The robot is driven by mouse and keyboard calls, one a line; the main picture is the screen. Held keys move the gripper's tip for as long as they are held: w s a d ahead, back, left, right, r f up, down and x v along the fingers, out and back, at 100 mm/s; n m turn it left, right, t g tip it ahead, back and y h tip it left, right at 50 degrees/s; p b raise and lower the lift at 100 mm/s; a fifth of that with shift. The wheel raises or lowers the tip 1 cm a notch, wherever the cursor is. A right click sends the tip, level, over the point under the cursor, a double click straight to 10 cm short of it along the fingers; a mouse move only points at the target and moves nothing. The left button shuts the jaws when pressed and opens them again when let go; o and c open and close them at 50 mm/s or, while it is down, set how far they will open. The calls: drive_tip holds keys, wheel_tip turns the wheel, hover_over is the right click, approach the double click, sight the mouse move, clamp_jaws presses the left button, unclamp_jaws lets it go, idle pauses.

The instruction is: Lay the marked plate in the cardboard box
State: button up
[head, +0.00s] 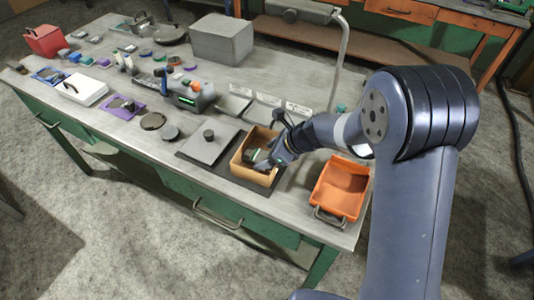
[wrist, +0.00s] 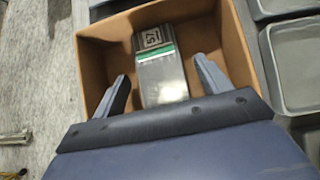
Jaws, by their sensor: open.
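The cardboard box (head: 246,174) stands near the front edge of the bench, at the right end of a dark mat. In the wrist view the box (wrist: 90,62) is open at the top. The marked plate (wrist: 160,82), grey with a green band and a dark symbol on a pale label, is inside the box. Whether it lies fully flat is hard to tell. My gripper (wrist: 161,69) is open at the box, with one finger on each side of the plate and visible gaps between. In the head view my gripper (head: 277,155) partly hides the box's inside.
An orange bin (head: 340,187) stands right of the box. A grey plate with a black knob (head: 208,147) lies left of it on the dark mat (head: 236,184). A large grey block (head: 222,40) and a thin upright pole (head: 341,60) stand behind. Small items crowd the bench's left.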

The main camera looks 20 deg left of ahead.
drive_tip(key=v, duration=1.1)
drive_tip(key=shift+d+r, duration=0.3)
